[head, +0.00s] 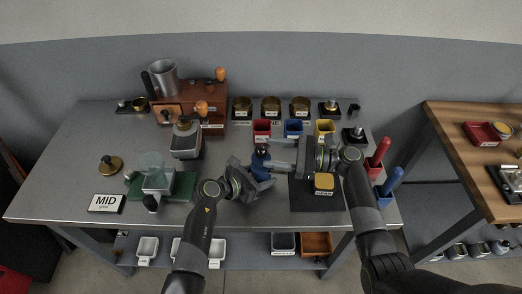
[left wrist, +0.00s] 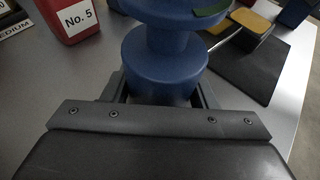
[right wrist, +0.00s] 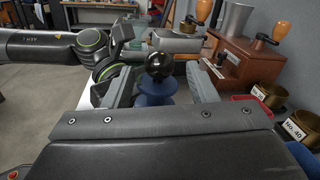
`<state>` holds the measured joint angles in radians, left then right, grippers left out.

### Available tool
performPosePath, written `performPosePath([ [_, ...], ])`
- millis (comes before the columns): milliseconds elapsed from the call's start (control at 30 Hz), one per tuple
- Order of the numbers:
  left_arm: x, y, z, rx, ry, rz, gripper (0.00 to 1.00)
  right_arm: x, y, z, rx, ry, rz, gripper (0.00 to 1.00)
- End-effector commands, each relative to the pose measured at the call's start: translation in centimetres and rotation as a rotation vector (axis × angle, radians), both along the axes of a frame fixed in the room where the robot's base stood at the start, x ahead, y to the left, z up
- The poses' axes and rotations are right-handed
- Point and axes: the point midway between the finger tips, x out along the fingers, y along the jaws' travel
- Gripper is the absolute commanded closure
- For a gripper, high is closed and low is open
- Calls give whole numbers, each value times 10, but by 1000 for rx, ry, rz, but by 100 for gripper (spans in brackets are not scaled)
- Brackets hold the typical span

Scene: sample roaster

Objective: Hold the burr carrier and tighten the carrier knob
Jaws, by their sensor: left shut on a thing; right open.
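The blue burr carrier (head: 260,158) stands upright near the middle of the bench, with a black ball knob (right wrist: 160,63) on top. My left gripper (head: 256,172) is shut on the carrier's lower part; the blue body (left wrist: 160,65) fills the space between its jaws in the left wrist view. My right gripper (head: 272,154) comes in from the right with its jaws open. In the right wrist view the knob and blue flange (right wrist: 152,92) show between the open fingers, with space on both sides. I cannot tell how tight the knob is.
Red (head: 262,127), blue (head: 293,127) and yellow (head: 324,127) bins stand just behind the right arm. A dark mat (head: 302,202) with a yellow-topped block (head: 324,181) lies below it. A wooden grinder (head: 200,102) stands at the back.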

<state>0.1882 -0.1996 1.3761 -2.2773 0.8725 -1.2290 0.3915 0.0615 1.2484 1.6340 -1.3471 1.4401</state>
Motion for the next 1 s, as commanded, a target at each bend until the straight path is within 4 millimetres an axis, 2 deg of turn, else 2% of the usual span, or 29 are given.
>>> performPosePath([
  [100, 0, 0, 1, -1, -1, 0, 83, 3, 19, 0, 2, 0, 0, 48],
  [233, 0, 0, 1, -1, -1, 0, 83, 5, 33, 0, 1, -1, 0, 48],
  [600, 0, 0, 1, -1, -1, 0, 83, 6, 40, 0, -1, -2, -1, 48],
  [933, 0, 0, 1, 0, -1, 0, 83, 6, 40, 0, -1, -2, -1, 90],
  [1000, 0, 0, 1, 0, -1, 0, 83, 6, 40, 0, -1, -2, -2, 91],
])
